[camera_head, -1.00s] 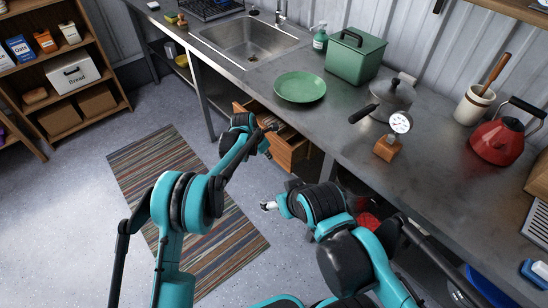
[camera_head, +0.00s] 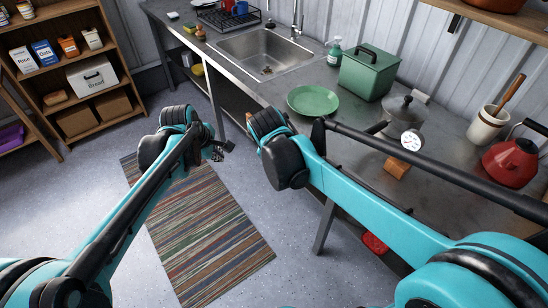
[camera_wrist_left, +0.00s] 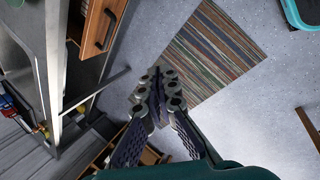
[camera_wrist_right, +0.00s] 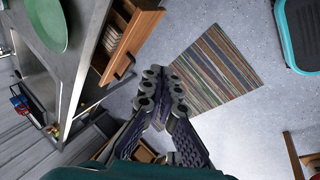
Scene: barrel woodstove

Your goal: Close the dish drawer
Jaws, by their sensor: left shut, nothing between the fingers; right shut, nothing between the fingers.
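The dish drawer, with a wooden front (camera_wrist_right: 136,40) and dark bar handle, shows in the right wrist view, standing open under the counter with stacked light dishes inside. Its front and handle also show at the top of the left wrist view (camera_wrist_left: 103,22). In the head view my right arm hides the drawer. My left gripper (camera_head: 224,149) is shut and empty over the floor in front of the counter; its fingers show in the left wrist view (camera_wrist_left: 157,85). My right gripper (camera_wrist_right: 163,87) is shut and empty, apart from the drawer; the head view hides it.
The metal counter (camera_head: 290,90) carries a green plate (camera_head: 313,99), a green box (camera_head: 369,73), a pot, a gauge and a red kettle (camera_head: 510,160). A striped rug (camera_head: 205,230) lies on open floor. A wooden shelf (camera_head: 70,75) stands at the left.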

